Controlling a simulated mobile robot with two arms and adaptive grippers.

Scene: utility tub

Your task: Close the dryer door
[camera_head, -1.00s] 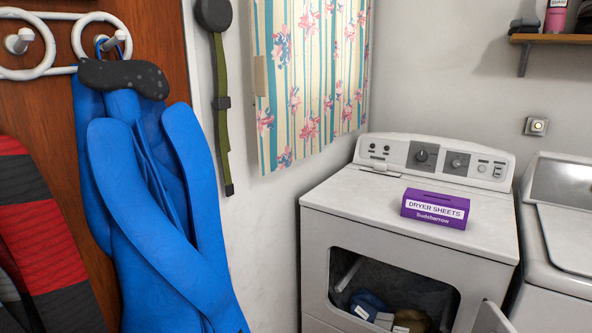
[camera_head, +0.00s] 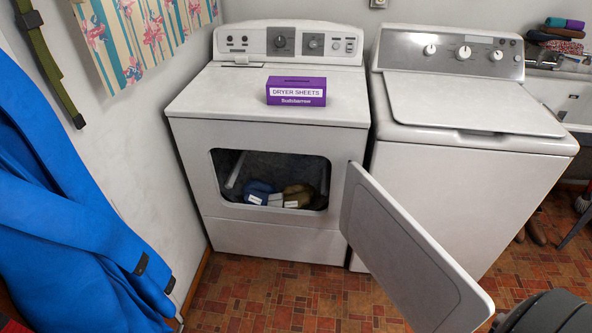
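The white dryer (camera_head: 190,150) stands ahead against the back wall. Its door (camera_head: 405,255) is wide open, hinged on the right side of the opening and swung out toward me in front of the washer. Inside the dark drum lie a blue cloth item (camera_head: 258,188) and an olive-brown one (camera_head: 298,192), both with white tags. Neither of my grippers shows in the head view. A dark rounded shape at the bottom right corner cannot be made out clearly.
A purple dryer sheets box (camera_head: 296,91) sits on the dryer top. A white washer (camera_head: 470,150) stands close on the right. Blue clothing (camera_head: 65,215) hangs at the left. Tiled floor (camera_head: 290,290) is clear in front of the dryer. Folded cloths (camera_head: 560,35) lie at the far right.

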